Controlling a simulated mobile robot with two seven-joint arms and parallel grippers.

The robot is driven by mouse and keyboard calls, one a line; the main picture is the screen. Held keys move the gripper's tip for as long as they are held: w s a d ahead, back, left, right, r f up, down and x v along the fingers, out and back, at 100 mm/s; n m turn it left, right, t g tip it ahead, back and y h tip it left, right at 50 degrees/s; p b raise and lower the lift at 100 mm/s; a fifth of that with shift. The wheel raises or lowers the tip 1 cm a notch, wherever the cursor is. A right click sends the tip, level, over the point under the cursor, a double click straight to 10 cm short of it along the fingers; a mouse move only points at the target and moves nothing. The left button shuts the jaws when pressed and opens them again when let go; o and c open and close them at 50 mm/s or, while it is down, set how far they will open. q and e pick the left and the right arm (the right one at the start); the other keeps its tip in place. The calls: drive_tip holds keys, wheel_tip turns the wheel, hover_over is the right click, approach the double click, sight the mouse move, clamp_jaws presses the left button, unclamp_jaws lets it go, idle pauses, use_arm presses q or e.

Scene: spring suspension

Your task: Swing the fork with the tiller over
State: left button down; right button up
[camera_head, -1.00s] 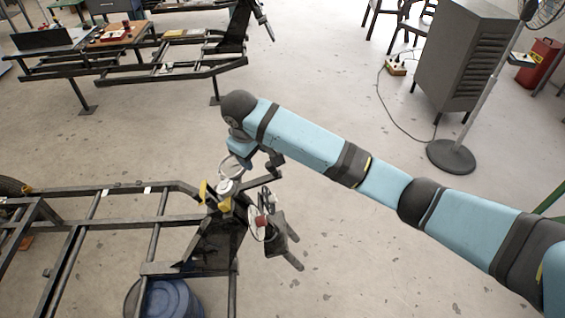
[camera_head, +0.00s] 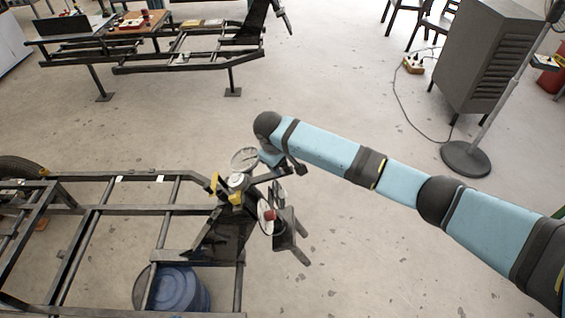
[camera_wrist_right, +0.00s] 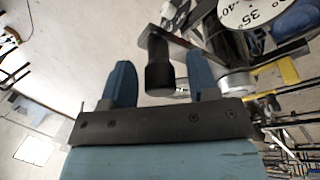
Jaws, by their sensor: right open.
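The fork (camera_head: 288,232) hangs at the front end of a dark metal frame, with a wheel-like ring and a red part beside it. The dark tiller (camera_head: 272,175) reaches right from the steering head, beside a pale round part (camera_head: 237,182). My right gripper (camera_head: 270,157) is at the tiller, partly hidden by its own wrist. In the right wrist view its two blue fingers (camera_wrist_right: 161,82) stand apart, with the tiller's dark grip (camera_wrist_right: 159,66) between them; a gap shows on each side. A white numbered dial (camera_wrist_right: 252,8) sits at upper right. My left gripper is out of view.
The frame's rails (camera_head: 120,210) fill the lower left, with a blue drum (camera_head: 175,288) under them. A second frame (camera_head: 190,65) stands behind. A grey cabinet (camera_head: 490,50) and a fan stand are at right. The floor right of the fork is clear.

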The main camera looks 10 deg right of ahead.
drive_tip(key=shift+w+d+f, duration=0.1)
drive_tip(key=shift+f, duration=0.5)
clamp_jaws()
